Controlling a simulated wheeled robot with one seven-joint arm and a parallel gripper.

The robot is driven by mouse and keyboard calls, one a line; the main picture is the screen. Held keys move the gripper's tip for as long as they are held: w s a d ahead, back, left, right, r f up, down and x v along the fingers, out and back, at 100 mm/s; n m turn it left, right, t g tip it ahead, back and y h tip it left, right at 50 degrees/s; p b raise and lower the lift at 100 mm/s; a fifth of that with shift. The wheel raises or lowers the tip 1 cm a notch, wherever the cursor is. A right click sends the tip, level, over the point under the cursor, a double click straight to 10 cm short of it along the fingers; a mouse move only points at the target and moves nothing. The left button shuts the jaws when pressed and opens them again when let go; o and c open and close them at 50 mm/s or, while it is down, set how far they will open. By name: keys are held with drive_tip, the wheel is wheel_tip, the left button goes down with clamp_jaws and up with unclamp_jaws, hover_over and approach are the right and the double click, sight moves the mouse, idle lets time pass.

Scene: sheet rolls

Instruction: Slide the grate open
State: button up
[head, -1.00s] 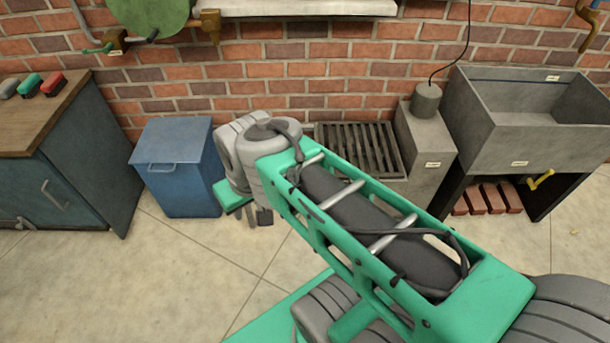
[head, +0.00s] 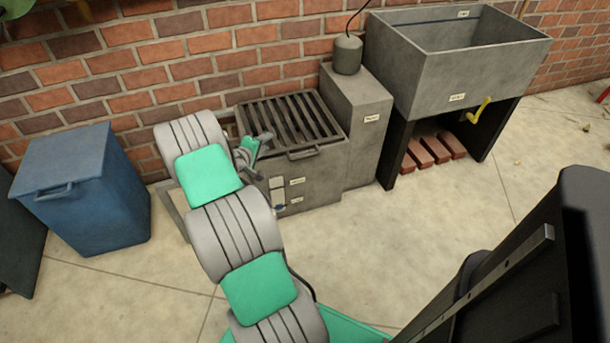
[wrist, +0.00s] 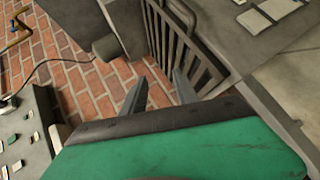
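The grate (head: 283,112) is a dark slatted panel on top of a low grey box (head: 325,175). A bar handle (head: 303,153) sits along its front edge. In the wrist view the grate's slats (wrist: 185,45) are beyond the fingers, up and to the right. My gripper (head: 262,142) is above the box's front left part, left of the handle and apart from it. In the wrist view my gripper (wrist: 158,92) shows two separated fingers with nothing between them.
A grey block with a cylinder (head: 347,54) stands right of the box, and a stone sink (head: 460,60) with bricks (head: 435,150) under it is further right. A blue bin (head: 80,190) stands left. The brick wall (head: 200,60) is behind. The floor in front is clear.

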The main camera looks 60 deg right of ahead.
sight(305, 157)
drive_tip(key=s+d+f+n+g+h+b, duration=0.1)
drive_tip(key=s+d+f+n+b, duration=0.2)
drive_tip(key=f, duration=0.4)
drive_tip(key=s+d+f+h+b, duration=0.1)
drive_tip(key=s+d+f+h, duration=0.1)
drive_tip(key=s+f, duration=0.4)
drive_tip(key=d, duration=0.2)
drive_tip(key=d+f+b, duration=0.1)
drive_tip(key=d, duration=0.5)
drive_tip(key=shift+f, duration=0.15)
drive_tip(key=shift+c, duration=0.3)
clamp_jaws()
